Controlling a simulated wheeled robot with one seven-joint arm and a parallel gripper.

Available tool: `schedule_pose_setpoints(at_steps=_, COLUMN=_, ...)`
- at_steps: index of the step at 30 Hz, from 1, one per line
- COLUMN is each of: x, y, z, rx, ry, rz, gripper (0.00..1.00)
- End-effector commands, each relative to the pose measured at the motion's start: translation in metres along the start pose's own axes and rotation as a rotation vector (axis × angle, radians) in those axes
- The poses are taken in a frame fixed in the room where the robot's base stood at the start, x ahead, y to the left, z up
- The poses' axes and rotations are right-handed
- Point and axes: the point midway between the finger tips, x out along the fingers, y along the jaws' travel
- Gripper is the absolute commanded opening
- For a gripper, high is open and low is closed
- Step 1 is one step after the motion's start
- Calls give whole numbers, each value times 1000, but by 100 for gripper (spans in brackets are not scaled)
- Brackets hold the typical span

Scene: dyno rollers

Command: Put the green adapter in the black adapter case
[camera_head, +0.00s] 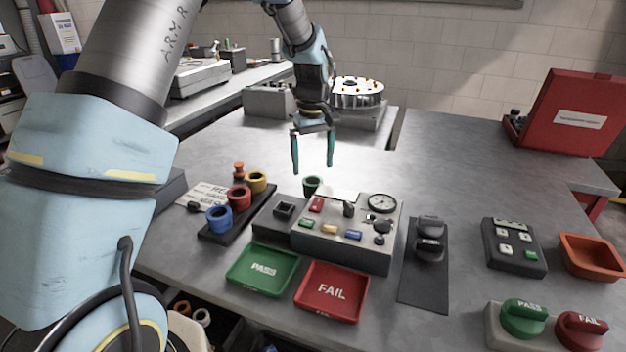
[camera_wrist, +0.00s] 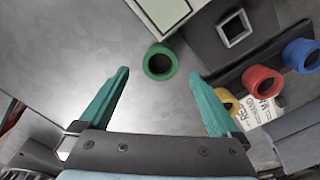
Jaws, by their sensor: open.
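The green adapter (camera_head: 311,184) is a short green ring standing on the grey table behind the test panel. In the wrist view the green adapter (camera_wrist: 149,63) shows between and just beyond my fingertips, its dark hole facing the camera. My gripper (camera_head: 313,169) is open and empty, pointing down above the adapter; in the wrist view its teal fingers (camera_wrist: 159,74) are spread wide on either side. The black adapter case (camera_head: 241,224) is a flat dark holder left of the panel. Blue (camera_head: 218,216), red (camera_head: 239,196) and yellow (camera_head: 257,181) adapters stand on it.
The test panel (camera_head: 345,245) with gauge and buttons stands close in front of the adapter, with a black square-socket block (camera_head: 275,222) at its left. Green PASS (camera_head: 262,285) and red FAIL (camera_head: 331,306) trays lie in front. Table behind the panel is mostly clear.

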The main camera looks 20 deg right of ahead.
Motion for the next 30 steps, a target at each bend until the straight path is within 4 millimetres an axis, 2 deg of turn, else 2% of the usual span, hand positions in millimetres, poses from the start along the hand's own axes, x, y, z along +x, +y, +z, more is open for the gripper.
schedule_pose_setpoints(at_steps=3, x=-24, y=0, z=0, rx=0, ry=3, rz=2, gripper=98)
schedule_pose_setpoints(at_steps=9, x=-52, y=0, z=0, rx=0, ry=1, rz=1, gripper=98)
schedule_pose_setpoints(at_steps=17, x=-62, y=0, z=0, rx=0, ry=-1, rz=-1, gripper=98)
schedule_pose_setpoints(at_steps=20, x=-62, y=-12, z=-2, rx=0, ry=2, rz=1, gripper=98)
schedule_pose_setpoints(at_steps=23, x=-61, y=-54, z=-8, rx=6, ry=12, rz=9, gripper=98)
schedule_pose_setpoints(at_steps=26, x=-58, y=-123, z=-7, rx=24, ry=32, rz=20, gripper=98)
schedule_pose_setpoints(at_steps=27, x=-56, y=-153, z=-3, rx=34, ry=44, rz=24, gripper=98)
schedule_pose_setpoints(at_steps=30, x=-49, y=-223, z=19, rx=61, ry=74, rz=29, gripper=98)
